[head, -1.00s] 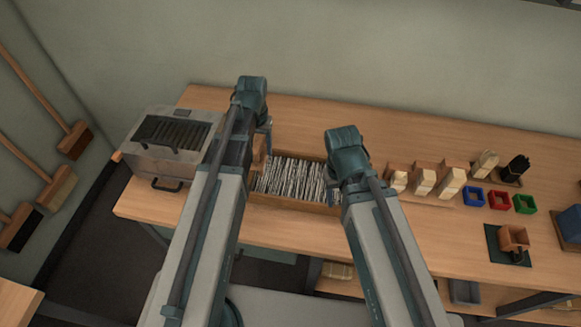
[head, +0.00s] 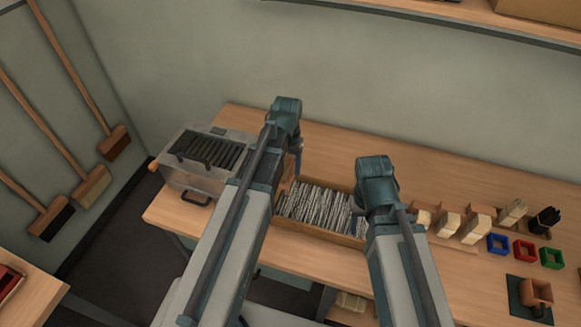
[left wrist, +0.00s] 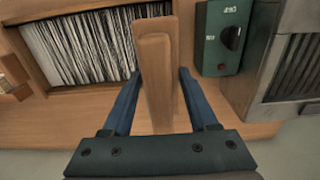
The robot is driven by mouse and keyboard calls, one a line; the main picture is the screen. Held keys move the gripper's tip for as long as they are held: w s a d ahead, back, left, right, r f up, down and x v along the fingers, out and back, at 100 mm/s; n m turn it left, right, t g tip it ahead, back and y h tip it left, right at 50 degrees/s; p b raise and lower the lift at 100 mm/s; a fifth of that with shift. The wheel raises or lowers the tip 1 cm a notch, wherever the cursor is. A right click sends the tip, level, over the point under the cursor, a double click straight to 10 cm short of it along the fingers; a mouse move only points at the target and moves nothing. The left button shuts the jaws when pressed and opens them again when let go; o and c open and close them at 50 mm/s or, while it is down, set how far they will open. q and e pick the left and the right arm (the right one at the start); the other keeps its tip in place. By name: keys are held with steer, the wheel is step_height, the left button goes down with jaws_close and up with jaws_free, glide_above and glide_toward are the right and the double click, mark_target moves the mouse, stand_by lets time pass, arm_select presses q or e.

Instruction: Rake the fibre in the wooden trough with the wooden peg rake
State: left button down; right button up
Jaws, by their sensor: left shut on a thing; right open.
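The wooden trough (head: 318,234) stands on the bench, filled with pale and dark fibre (head: 312,202). The trough's end and the fibre (left wrist: 80,50) also show at the upper left of the left wrist view. My left gripper (left wrist: 160,76) is shut on an upright wooden piece, the peg rake (left wrist: 155,85), just right of the trough in that view. The rake's pegs are not visible. In the head view my left gripper (head: 296,152) is at the trough's left end, partly hidden by its arm. My right gripper (head: 362,207) is open at the trough's right end, mostly hidden by its wrist.
A grey metal machine (head: 178,178) stands at the bench's left end. A green box with a dial (left wrist: 222,38) is beside the rake. Wooden blocks (head: 475,228) and small blue, red and green bins (head: 524,250) stand to the right. The bench behind the trough is clear.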

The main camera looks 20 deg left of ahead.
arm_select(q)
steer(key=shift+f+b, duration=6.1)
steer(key=shift+f, duration=0.05)
arm_select(e)
steer(key=shift+f, duration=6.2)
